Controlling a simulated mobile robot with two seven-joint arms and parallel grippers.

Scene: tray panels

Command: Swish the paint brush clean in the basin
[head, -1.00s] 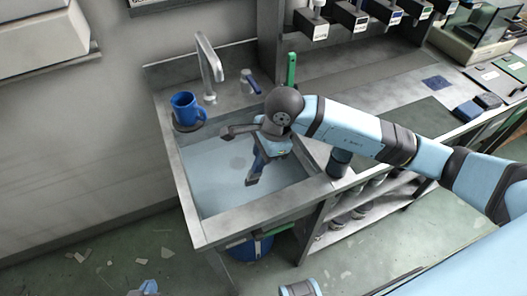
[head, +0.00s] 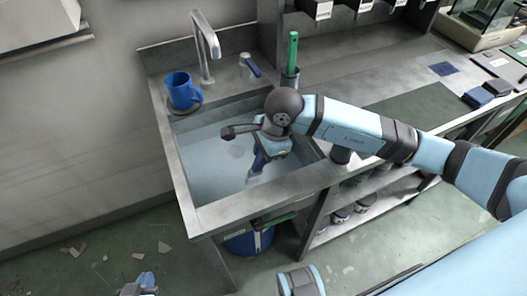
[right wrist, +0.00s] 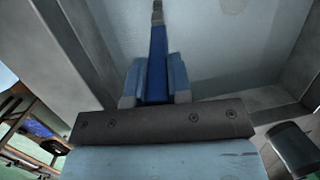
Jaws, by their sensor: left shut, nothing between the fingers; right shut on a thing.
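The basin (head: 187,196) is a grey sink with pale blue water (head: 215,165) in it. My right gripper (head: 261,158) is over the basin's right part, shut on the paint brush. The brush has a blue handle (right wrist: 157,62) and a grey-dark tip (right wrist: 157,12), and it points down toward the water. In the head view the brush (head: 254,172) is partly hidden by the gripper; I cannot tell how deep its tip is. The right wrist view shows the fingers (right wrist: 153,85) on both sides of the handle. My left gripper (head: 140,286) is shut and empty at the bottom edge, away from the basin.
A blue mug (head: 183,92) stands on the basin's back left corner, beside a tall faucet (head: 206,48). A green-handled tool (head: 292,52) stands upright in a holder behind the basin. A blue bucket (head: 245,242) is under the counter. Counter to the right holds dark mats.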

